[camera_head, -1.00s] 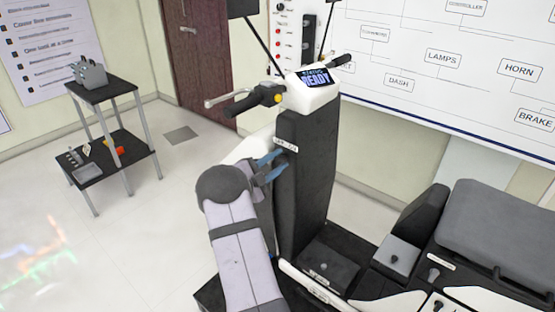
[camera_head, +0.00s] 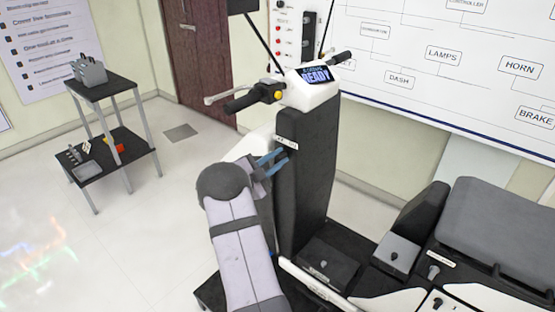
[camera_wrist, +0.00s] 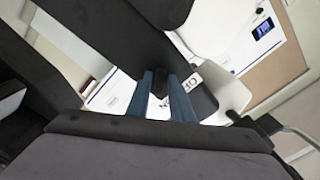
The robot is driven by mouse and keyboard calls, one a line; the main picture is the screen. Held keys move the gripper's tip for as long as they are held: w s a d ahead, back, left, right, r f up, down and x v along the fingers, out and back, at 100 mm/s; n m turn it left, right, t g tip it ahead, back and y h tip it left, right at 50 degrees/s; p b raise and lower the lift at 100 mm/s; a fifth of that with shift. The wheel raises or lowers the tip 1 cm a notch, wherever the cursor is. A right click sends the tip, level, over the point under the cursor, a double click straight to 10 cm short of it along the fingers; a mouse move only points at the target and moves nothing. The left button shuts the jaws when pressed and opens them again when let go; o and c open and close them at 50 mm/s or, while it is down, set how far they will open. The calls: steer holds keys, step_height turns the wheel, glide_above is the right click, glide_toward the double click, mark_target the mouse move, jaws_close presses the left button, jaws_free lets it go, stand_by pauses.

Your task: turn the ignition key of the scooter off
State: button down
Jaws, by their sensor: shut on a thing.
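The scooter's dark front column (camera_head: 308,185) stands upright in the middle of the head view. The display (camera_head: 315,76) on top is lit and reads "READY". My gripper (camera_head: 284,156) is at the column's left face, just below a small white label (camera_head: 287,142). In the wrist view, the blue fingers of my gripper (camera_wrist: 160,82) are close around a small dark piece, apparently the ignition key (camera_wrist: 160,80). The key is hidden by the fingers in the head view, and its turned angle cannot be told.
The handlebar grip (camera_head: 243,102) and brake lever stick out left above my gripper. The seat (camera_head: 500,225) and a body part with knobs (camera_head: 433,271) lie to the right. A small two-tier stand (camera_head: 104,90) is at the left, with open floor between it and the scooter.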

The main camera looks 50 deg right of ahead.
steer(key=n, duration=0.5)
steer(key=n+p, duration=0.1)
steer(key=n, duration=0.4)
steer(key=shift+n, duration=0.4)
stand_by(0.4)
steer(key=c, duration=1.8)
jaws_free()
steer(key=shift+a, duration=0.15)
steer(key=a+b, duration=0.2)
steer(key=a, duration=0.5)
